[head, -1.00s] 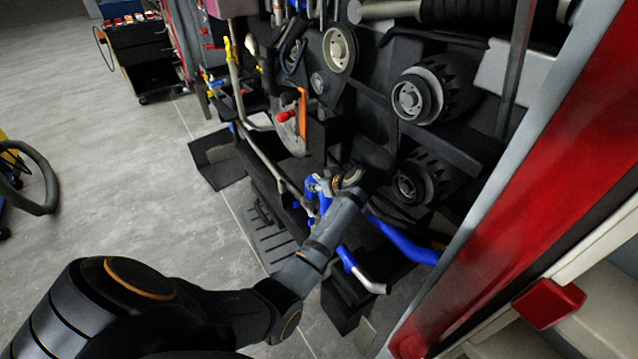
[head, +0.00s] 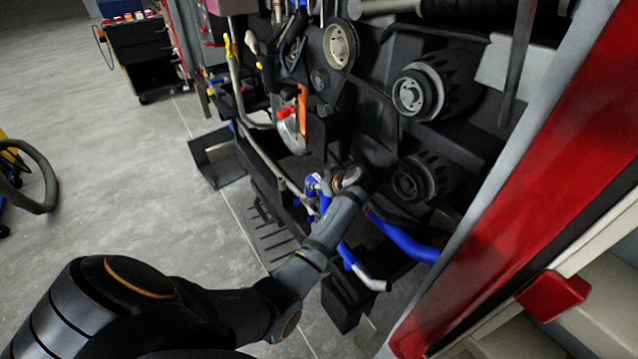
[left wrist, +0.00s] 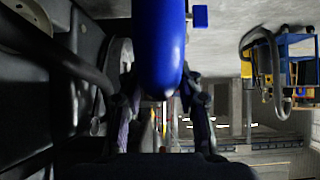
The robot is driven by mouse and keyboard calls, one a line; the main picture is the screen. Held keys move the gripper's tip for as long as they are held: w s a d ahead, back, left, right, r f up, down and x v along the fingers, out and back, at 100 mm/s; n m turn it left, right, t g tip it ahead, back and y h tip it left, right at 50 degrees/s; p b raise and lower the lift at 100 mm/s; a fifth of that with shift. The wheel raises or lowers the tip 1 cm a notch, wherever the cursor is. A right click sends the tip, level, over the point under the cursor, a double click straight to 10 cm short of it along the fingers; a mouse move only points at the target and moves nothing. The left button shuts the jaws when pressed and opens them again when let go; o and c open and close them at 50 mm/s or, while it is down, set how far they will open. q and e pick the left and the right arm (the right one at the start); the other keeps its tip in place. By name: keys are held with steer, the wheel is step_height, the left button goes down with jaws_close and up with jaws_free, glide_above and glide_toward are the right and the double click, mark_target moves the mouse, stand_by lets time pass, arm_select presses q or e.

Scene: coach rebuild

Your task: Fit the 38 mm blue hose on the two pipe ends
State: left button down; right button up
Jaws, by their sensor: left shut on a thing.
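My left gripper (head: 322,185) is low in the engine bay at the end of my left arm, partly hidden by its own wrist. In the left wrist view, its two dark fingers (left wrist: 160,100) are on either side of a thick blue hose (left wrist: 158,45), shut on it. In the head view, blue hose shows at the gripper (head: 312,184). A bare metal pipe end (head: 372,284) sticks out of a blue piece (head: 347,256) below the wrist. The other pipe end I cannot make out for certain. My right gripper is not in view.
Another blue hose (head: 405,242) runs to the lower right of the bay. Ribbed pulleys (head: 412,95) stand above right. The red coach panel (head: 540,160) bounds the right side. A tool cart (head: 138,50) stands far left, and grey floor (head: 110,190) is clear between.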

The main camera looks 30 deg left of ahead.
arm_select(q)
steer(key=shift+f, duration=0.2)
steer(key=c, duration=0.8)
jaws_free()
steer(key=o, duration=0.4)
steer(key=p+v, duration=0.2)
steer(key=v, duration=0.1)
steer(key=shift+a+r, duration=0.1)
steer(key=p+v, duration=0.3)
steer(key=v, duration=0.2)
